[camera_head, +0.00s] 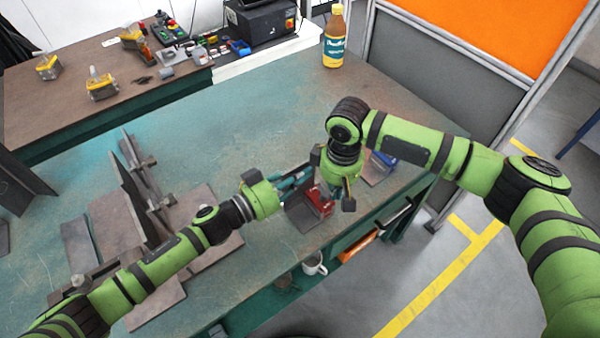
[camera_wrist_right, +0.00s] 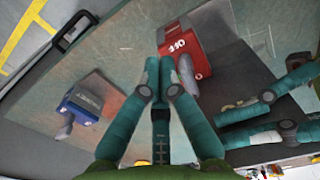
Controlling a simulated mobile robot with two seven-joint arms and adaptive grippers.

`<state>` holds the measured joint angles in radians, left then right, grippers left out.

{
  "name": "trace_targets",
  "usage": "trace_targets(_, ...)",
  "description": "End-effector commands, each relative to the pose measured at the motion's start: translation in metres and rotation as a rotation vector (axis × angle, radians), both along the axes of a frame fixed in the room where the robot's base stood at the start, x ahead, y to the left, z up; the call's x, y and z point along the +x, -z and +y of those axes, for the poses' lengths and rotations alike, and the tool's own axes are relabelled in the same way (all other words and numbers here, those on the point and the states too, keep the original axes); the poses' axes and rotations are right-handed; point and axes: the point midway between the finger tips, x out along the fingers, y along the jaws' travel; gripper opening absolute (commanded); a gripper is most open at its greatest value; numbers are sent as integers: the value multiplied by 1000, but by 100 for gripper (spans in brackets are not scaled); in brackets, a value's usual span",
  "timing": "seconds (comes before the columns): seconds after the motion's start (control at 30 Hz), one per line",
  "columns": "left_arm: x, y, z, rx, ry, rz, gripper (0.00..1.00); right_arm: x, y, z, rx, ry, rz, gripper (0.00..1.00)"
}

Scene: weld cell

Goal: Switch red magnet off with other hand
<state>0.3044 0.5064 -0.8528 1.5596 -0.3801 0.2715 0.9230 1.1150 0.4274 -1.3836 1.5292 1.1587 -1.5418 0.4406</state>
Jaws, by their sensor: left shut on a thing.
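The red magnet (camera_head: 319,203) sits on a brown steel plate (camera_head: 300,216) near the table's front edge. In the right wrist view the red magnet (camera_wrist_right: 186,50) shows the word OFF and a grey lever (camera_wrist_right: 187,75). My right gripper (camera_wrist_right: 159,62) points down beside that lever, its fingertips together with nothing seen between them. In the head view my right gripper (camera_head: 340,192) partly hides the magnet. My left gripper (camera_head: 297,180) comes in from the left and is shut on the plate's edge; the exact contact is partly hidden.
A blue magnet (camera_head: 384,160) on another plate lies to the right, also in the right wrist view (camera_wrist_right: 80,106). A yellow bottle (camera_head: 334,38) stands at the back. Upright steel plates (camera_head: 140,200) stand on the left. The middle of the green table (camera_head: 235,130) is clear.

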Motion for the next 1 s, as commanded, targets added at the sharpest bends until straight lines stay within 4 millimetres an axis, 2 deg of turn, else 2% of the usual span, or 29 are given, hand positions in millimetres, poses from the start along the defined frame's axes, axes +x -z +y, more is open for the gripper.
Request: trace_targets(1.0,1,-1,0,-2,-1,-1,0,-8,0,4,0,-1,1,0)
